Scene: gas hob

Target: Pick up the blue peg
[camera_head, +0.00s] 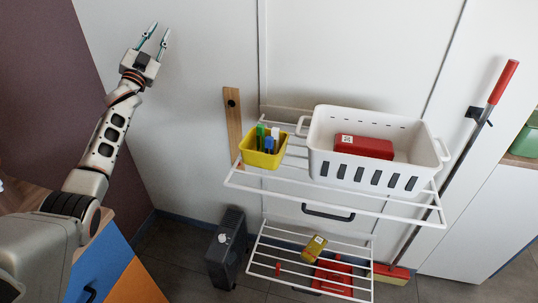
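The blue peg (269,143) stands upright in a small yellow container (263,158) on the left end of the upper white wire rack. Its lower part is hidden by the container's wall. Green and white pegs stand close beside it in the same container. My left gripper (160,30) is raised at the upper left, well away from the container to its left. Its two fingers are apart with nothing between them. My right gripper is not in view.
A white basket (371,167) holding a red box (364,147) stands just right of the yellow container on the rack (292,186). A wooden strip (233,112) is behind on the left. A lower rack holds a yellow box (314,248). A red-handled pole (492,100) leans at right.

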